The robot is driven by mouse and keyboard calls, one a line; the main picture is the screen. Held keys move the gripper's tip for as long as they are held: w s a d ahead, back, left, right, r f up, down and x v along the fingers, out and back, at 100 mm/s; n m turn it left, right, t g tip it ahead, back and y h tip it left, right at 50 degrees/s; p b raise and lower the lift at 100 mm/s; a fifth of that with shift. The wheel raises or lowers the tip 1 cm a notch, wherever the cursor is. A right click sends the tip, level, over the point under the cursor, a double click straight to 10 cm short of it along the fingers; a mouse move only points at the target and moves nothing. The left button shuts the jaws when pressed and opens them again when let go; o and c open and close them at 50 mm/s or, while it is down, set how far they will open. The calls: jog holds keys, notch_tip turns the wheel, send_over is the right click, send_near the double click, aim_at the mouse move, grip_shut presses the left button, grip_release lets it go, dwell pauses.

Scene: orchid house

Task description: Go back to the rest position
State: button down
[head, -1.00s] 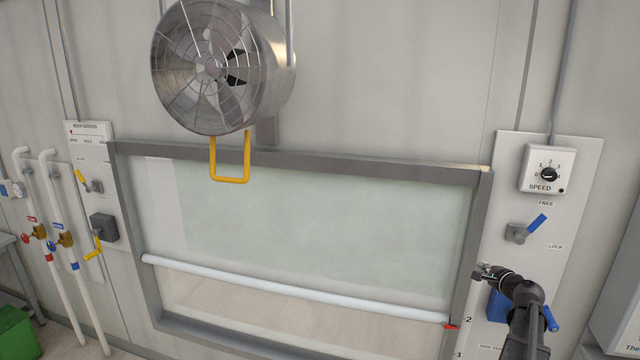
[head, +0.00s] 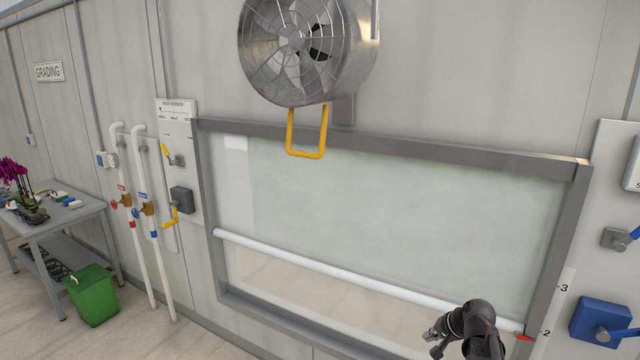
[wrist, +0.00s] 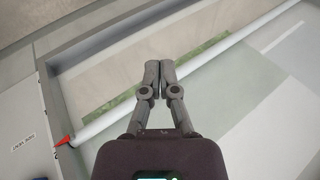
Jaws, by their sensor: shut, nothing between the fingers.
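My gripper (head: 432,340) is low in the head view, in front of the lower right part of a framed window panel (head: 390,210). It is clear of the frame and holds nothing. In the wrist view my gripper (wrist: 159,64) has its two fingers together at the tips. Behind the fingers in that view are the white roller bar (wrist: 200,82) and the grey frame. A red pointer (wrist: 63,141) shows at the left.
A round fan (head: 300,45) with a yellow handle (head: 307,153) is above the frame. A blue box (head: 600,322) is on the right wall panel. Pipes with valves (head: 146,209), a table (head: 60,225) and a green bin (head: 92,295) are at left. Floor there is open.

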jog(key=s+a+f+n+g+h+b, duration=0.4)
jog(key=s+a+f+n, duration=0.3)
jog(key=s+a, duration=0.5)
jog(key=shift+s+a+f+g, duration=0.25)
jog(key=shift+s+f+g, duration=0.15)
jog(key=shift+f+g, duration=0.4)
